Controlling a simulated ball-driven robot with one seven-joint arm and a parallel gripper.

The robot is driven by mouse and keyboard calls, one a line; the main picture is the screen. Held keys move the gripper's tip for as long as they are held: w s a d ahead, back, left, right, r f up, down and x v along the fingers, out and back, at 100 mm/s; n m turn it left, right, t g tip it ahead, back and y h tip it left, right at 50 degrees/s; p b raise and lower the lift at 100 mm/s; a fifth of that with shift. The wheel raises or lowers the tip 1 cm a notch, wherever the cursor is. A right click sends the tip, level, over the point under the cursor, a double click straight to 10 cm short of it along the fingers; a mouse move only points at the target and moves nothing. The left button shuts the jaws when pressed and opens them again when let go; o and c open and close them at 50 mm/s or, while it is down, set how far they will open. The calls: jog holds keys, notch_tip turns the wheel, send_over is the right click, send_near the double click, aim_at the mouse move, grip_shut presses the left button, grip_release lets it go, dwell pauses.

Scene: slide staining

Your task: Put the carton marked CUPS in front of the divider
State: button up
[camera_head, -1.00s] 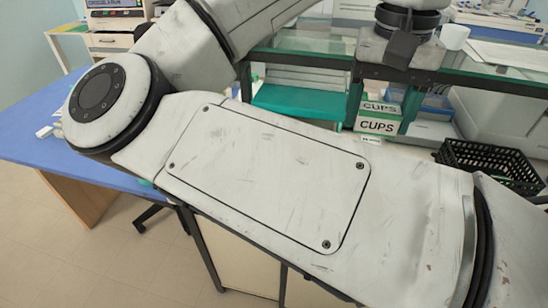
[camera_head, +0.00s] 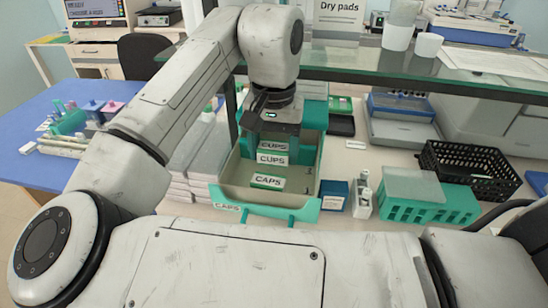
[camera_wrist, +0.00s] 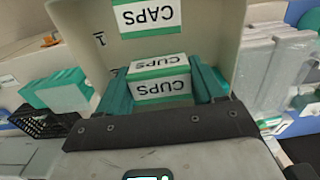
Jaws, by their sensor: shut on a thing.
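The CUPS carton (camera_head: 272,159), white and green with labels on top and front, is in a beige open drawer (camera_head: 230,175) with teal edges. My gripper (camera_head: 272,130) reaches down from above and behind it. In the wrist view the CUPS carton (camera_wrist: 160,82) sits between the teal fingers of my gripper (camera_wrist: 163,92), which is shut on it. A carton marked CAPS (camera_head: 268,181) lies nearer the drawer's front; it also shows in the wrist view (camera_wrist: 148,15). I cannot make out the divider clearly; my gripper hides the drawer's back part.
A glass shelf (camera_head: 400,72) crosses above and behind. Right of the drawer are a small blue box (camera_head: 334,195), a teal rack (camera_head: 430,205) and a black basket (camera_head: 470,172). Stacked grey packs (camera_head: 190,170) stand close on its left.

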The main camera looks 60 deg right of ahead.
aim_at(274, 161)
jog(key=shift+f+p, duration=0.35)
jog(key=shift+f, duration=1.15)
jog(key=shift+f, duration=0.15)
jog(key=o, duration=1)
notch_tip(274, 161, up, 12)
jog(key=shift+r+b, duration=0.15)
jog(key=shift+b, duration=0.45)
